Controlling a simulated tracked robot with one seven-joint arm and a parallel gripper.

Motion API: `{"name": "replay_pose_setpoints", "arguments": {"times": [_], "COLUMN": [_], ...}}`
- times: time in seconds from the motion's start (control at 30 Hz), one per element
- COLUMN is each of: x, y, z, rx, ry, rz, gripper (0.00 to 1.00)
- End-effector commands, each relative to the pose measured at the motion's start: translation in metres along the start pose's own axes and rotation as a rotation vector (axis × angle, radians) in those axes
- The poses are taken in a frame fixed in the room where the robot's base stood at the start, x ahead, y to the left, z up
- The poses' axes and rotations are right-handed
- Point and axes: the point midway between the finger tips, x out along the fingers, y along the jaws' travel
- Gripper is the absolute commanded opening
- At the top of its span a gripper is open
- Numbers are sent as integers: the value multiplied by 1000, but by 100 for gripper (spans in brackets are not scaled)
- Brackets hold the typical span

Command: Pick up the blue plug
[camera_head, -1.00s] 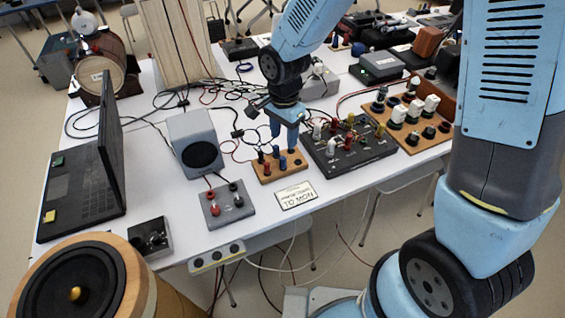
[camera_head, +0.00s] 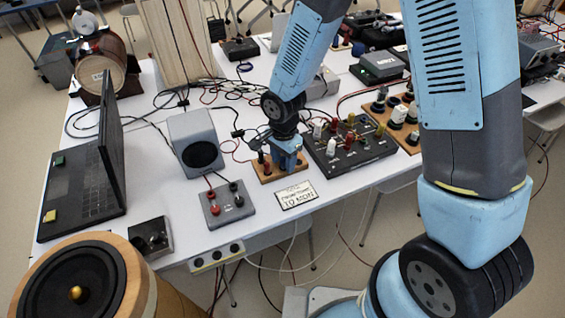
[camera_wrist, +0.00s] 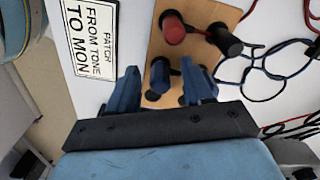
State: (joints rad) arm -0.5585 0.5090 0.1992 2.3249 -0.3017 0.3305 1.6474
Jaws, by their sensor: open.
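The blue plug (camera_wrist: 159,76) stands on a small wooden board (camera_wrist: 215,12) in the wrist view. My gripper (camera_wrist: 160,69) is open, with one blue finger on each side of the plug. I see a gap between the plug and the left finger; on the right I cannot tell whether the finger touches. In the head view my gripper (camera_head: 287,158) is low over the right part of the wooden board (camera_head: 268,178) and hides the blue plug there.
A red plug (camera_wrist: 173,28) and a black plug (camera_wrist: 224,38) stand on the same board. A lettered sign (camera_head: 296,195) lies in front. A black box with coloured knobs (camera_head: 348,160) is close on the right. A grey speaker (camera_head: 192,140) and cables are on the left.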

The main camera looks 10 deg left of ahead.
Motion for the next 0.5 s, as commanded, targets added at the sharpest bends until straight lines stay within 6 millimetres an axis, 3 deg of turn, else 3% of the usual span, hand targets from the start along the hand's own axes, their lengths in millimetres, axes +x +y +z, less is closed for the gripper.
{"name": "replay_pose_setpoints", "arguments": {"times": [0.27,0.5], "x": [2,2], "y": [0,0], "z": [0,0], "rx": [-1,0], "ry": [0,0], "rz": [-1,-1], "gripper": [50,27]}}
